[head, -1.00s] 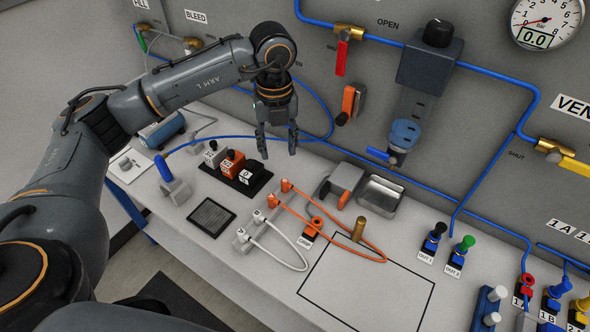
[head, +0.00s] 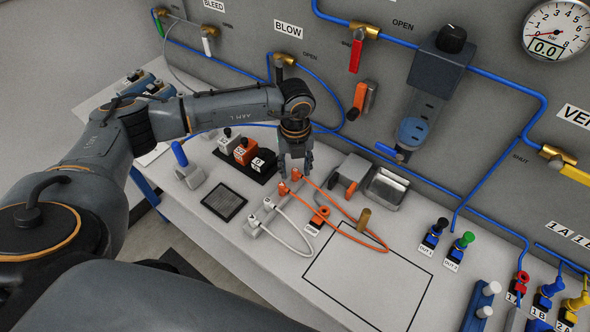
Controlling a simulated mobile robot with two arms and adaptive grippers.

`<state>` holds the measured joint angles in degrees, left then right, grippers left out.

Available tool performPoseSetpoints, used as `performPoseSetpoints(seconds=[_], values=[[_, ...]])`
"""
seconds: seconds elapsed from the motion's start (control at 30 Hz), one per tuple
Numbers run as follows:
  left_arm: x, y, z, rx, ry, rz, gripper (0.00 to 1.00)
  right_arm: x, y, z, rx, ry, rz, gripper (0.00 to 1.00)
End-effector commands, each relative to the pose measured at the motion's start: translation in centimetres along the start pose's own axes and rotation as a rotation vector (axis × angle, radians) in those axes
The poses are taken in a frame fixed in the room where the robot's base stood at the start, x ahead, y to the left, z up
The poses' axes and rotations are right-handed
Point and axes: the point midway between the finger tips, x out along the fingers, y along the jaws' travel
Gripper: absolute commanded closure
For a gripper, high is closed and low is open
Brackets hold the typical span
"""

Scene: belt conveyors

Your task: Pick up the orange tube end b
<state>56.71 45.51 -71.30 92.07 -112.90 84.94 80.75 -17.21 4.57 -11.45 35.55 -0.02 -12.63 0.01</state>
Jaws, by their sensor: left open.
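The orange tube (head: 352,238) lies in a loop on the bench. Its two orange ends sit in the grey holder, a front one (head: 283,189) and a rear one (head: 296,176); I cannot read which is end b. My left gripper (head: 295,170) points down with its fingers apart, right over the rear end and close to it. I cannot tell whether a finger touches it. The right gripper is not in view.
A white tube (head: 291,240) loops from the same grey holder (head: 262,214). A brass peg (head: 363,218) stands inside the orange loop. A metal tray (head: 386,188) is to the right.

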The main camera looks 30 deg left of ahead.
Motion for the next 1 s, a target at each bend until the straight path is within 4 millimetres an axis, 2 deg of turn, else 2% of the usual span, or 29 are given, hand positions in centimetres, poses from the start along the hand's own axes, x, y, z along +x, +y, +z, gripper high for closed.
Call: performPoseSetpoints(seconds=[0.17, 0.4, 0.6, 0.63, 1.0], values=[[1.7, 0.1, 0.0, -0.001, 0.001, 0.0, 0.55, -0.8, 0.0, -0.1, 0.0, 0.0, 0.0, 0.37], [1.9, 0.0, 0.0, -0.001, -0.001, 0.0, 0.55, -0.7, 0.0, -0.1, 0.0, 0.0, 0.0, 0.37], [1.9, 0.0, 0.1, -0.001, -0.001, -0.001, 0.96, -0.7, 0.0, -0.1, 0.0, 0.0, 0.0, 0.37], [1.9, 0.0, 0.1, -0.001, -0.001, -0.001, 1.0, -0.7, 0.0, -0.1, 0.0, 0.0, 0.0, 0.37], [1.8, 0.0, 0.1, -0.001, -0.001, -0.001, 1.0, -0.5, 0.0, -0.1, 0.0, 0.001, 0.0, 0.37]])
